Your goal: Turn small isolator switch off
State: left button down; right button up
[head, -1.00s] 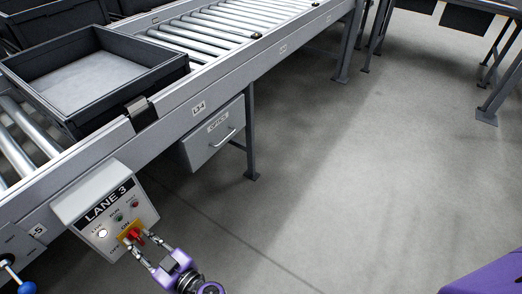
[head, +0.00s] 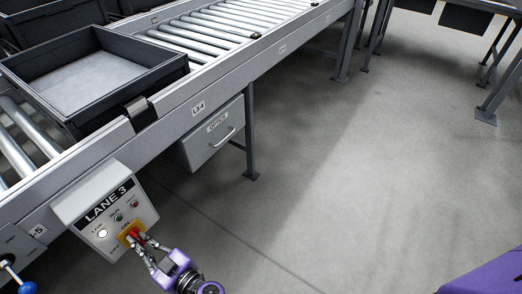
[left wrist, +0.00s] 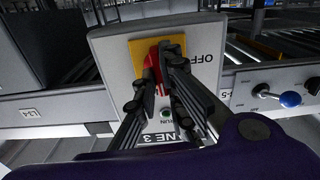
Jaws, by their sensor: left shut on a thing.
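The isolator switch is a red handle (head: 134,235) on a yellow plate (head: 124,238), low on the front of the white LANE 3 box (head: 87,201). "ON" is printed above the handle and "OFF" to its lower left. My left gripper (head: 143,244) is shut on the red handle, one finger on each side. In the left wrist view the red handle (left wrist: 153,66) stands roughly upright between the fingers (left wrist: 160,82), on the yellow plate (left wrist: 140,50), with "OFF" to its right. The fingers hide part of the handle. My right gripper is out of view.
The box hangs on the side rail of a roller conveyor (head: 215,92) carrying a dark tray (head: 165,72). A blue knob (head: 27,288) sits lower left. Open floor (head: 330,200) lies to the right.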

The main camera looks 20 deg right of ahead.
pick_arm(q)
jog(key=n, duration=0.3)
jog(key=shift+s+f, duration=0.1)
jog(key=n+b, duration=0.1)
jog(key=n, duration=0.4)
jog(key=shift+f+n, duration=0.1)
jog(key=shift+n, duration=0.3)
jog(key=n+b, duration=0.1)
jog(key=n, duration=0.3)
jog(key=shift+n+b, duration=0.8)
jog(key=shift+n, duration=1.2)
jog(key=c, duration=1.8)
grip_release()
jog(key=shift+c, duration=0.2)
